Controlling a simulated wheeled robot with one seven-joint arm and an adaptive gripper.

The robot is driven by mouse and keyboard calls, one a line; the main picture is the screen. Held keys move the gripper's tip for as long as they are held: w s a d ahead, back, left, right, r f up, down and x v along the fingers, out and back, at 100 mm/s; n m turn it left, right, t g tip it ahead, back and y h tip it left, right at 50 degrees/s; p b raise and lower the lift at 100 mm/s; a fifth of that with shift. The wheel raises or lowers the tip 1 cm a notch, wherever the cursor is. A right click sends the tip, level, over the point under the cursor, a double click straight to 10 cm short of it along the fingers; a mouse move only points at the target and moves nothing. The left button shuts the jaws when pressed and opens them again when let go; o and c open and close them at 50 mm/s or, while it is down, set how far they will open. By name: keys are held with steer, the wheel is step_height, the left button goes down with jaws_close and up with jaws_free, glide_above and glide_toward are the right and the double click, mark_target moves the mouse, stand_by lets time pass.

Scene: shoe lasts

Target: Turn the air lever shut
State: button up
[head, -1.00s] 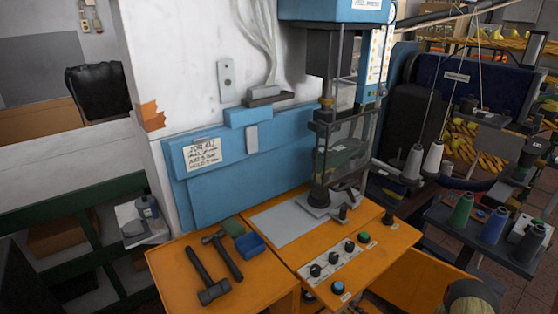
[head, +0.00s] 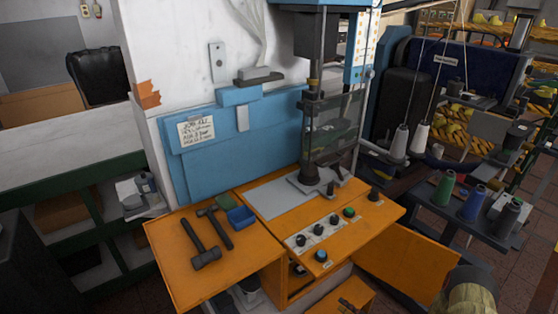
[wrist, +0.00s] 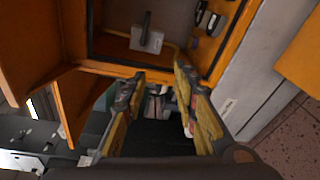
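My gripper (wrist: 158,76) is open and empty in the wrist view, its two yellowish fingers apart in front of an open orange cabinet (wrist: 78,35). Inside the cabinet is a small grey block (wrist: 146,39) with a short dark stem, beyond the fingertips and not touched by them. Several small black parts (wrist: 206,18) sit beside it. I cannot tell for sure which of these is the air lever. In the head view the orange machine bench (head: 365,222) stands with its cabinet door (head: 408,262) open. The cabinet inside is mostly hidden there.
Knobs (head: 318,230) line the machine's front. A thread stand with spools (head: 472,202) is at the right. The open door and cabinet edges stand close to my fingers.

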steer(key=s+a+r+n+g, duration=0.4)
steer(key=s+r+n+g, duration=0.3)
steer(key=n, duration=0.4)
steer(key=s+a+r+n+g, duration=0.3)
steer(key=s+r+n+g, duration=0.25)
steer(key=s+n, duration=0.45)
steer(key=s+d+r+n+h+p, duration=0.1)
steer(key=s+d+r+n+h, duration=0.15)
steer(key=r+n, duration=0.4)
steer(key=s+d+r+n+h, duration=0.1)
steer(key=s+r+n+h, duration=0.1)
steer(key=r+n+h, duration=0.4)
steer(key=s+d+r+n+h+p, duration=0.1)
steer(key=s+d+r+n, duration=0.2)
steer(key=r, duration=0.5)
steer(key=s+a+r+n+t+h, duration=0.1)
steer(key=a+r+n+t, duration=0.1)
steer(key=r, duration=0.6)
steer(key=s+a+r+n+t+h, duration=0.1)
steer(key=s+a+r+n+t, duration=0.1)
steer(key=r, duration=0.7)
steer(key=shift+a+n+t+p, duration=0.4)
steer(key=shift+a+n+t, duration=0.4)
steer(key=shift+n+t, duration=0.05)
steer(key=shift+d, duration=0.1)
